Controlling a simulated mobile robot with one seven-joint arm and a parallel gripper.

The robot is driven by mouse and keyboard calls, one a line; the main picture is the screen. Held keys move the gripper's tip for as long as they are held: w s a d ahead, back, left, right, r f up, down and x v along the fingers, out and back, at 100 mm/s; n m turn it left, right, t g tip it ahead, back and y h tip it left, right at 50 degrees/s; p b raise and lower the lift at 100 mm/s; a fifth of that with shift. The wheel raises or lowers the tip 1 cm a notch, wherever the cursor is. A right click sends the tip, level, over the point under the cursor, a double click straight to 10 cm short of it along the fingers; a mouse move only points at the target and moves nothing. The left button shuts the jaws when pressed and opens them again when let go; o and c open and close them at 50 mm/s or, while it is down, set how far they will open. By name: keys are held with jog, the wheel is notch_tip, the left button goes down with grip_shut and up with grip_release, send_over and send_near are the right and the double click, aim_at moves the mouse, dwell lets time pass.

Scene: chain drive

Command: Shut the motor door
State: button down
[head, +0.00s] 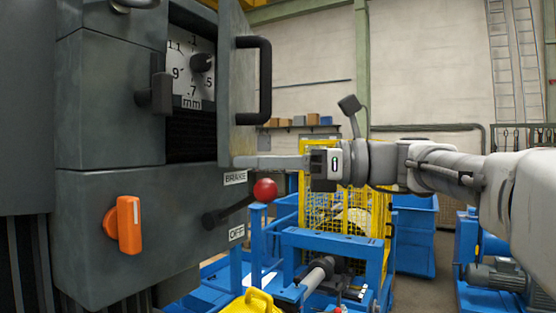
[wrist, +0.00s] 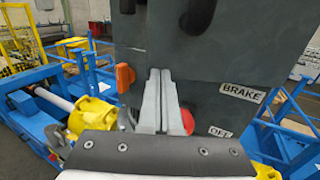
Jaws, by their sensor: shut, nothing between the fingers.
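The grey cabinet (head: 100,110) fills the left of the head view. A grey door panel (head: 236,120) with a black bar handle (head: 265,80) stands out from it, swung open beside an opening that shows a dial (head: 190,75). I take this to be the motor door; no label on it shows. My gripper (head: 238,161) is shut and empty, its fingers pointing left at the panel's lower edge; I cannot tell whether they touch. In the wrist view the shut fingers (wrist: 160,75) lie in front of the cabinet face (wrist: 230,65), partly hiding a red knob (wrist: 187,121).
A brake lever with a red knob (head: 265,190) sticks out just below my gripper. An orange switch (head: 124,224) is on the cabinet front. A yellow mesh guard (head: 318,200) and blue frame (head: 335,245) stand behind and below. Open air lies above my arm.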

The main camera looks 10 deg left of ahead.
aim_at(231, 162)
jog(key=shift+a, duration=0.1)
jog(key=a+m+t, duration=0.1)
jog(key=a, duration=0.1)
jog(key=s+a+m+t, duration=0.1)
jog(key=a+t, duration=0.1)
jog(key=shift+t, duration=0.3)
jog(key=a+m+t, duration=0.1)
jog(key=a, duration=0.1)
jog(key=a+t, duration=0.1)
jog(key=a, duration=0.1)
jog(key=shift+w+a+m+h, duration=0.15)
jog(key=shift+m+h, duration=0.25)
dwell(0.3)
